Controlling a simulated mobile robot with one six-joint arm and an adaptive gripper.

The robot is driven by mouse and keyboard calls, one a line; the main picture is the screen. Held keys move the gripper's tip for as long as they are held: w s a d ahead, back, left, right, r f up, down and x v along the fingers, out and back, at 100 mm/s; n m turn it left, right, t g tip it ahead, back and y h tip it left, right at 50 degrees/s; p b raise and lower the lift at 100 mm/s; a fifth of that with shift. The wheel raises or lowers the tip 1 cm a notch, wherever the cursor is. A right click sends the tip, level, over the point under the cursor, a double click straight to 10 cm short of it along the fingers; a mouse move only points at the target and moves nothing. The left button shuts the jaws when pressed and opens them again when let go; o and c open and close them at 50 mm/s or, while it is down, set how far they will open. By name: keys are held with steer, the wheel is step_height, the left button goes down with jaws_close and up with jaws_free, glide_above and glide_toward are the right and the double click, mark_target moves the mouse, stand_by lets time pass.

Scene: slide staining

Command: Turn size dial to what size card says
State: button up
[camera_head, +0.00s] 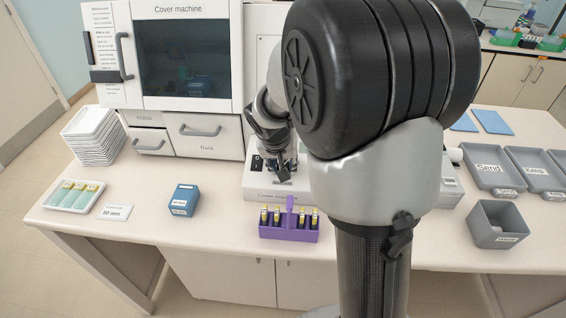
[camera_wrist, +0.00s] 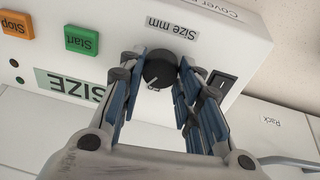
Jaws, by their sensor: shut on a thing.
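The size dial (camera_wrist: 160,70) is a round black knob with a pale pointer mark on a white panel, beside a label reading "Size mm" (camera_wrist: 172,30). My gripper (camera_wrist: 158,75) has its blue-padded fingers on both sides of the dial and is shut on it. The number the pointer faces is too small and partly hidden to read surely. In the head view my gripper (camera_head: 281,172) is at the front of the white machine (camera_head: 262,190), partly behind my arm, and the dial cannot be made out. The size card (camera_head: 115,212) lies on the left of the bench and seems to read 50 mm.
On the panel, a green Start button (camera_wrist: 82,40), an orange Stop button (camera_wrist: 14,27) and a black rocker switch (camera_wrist: 220,84) sit near the dial. A purple rack (camera_head: 290,230) with several slides stands in front. A blue box (camera_head: 184,199) stands left of it.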

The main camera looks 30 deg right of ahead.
steer(key=n+p, duration=0.1)
steer(key=n, duration=0.5)
steer(key=shift+p, duration=0.35)
stand_by(0.4)
steer(key=o, duration=1)
steer(key=shift+o, duration=0.2)
steer(key=shift+a, duration=0.1)
steer(key=v, duration=1.2)
steer(key=shift+s, duration=0.3)
steer(key=shift+f, duration=0.1)
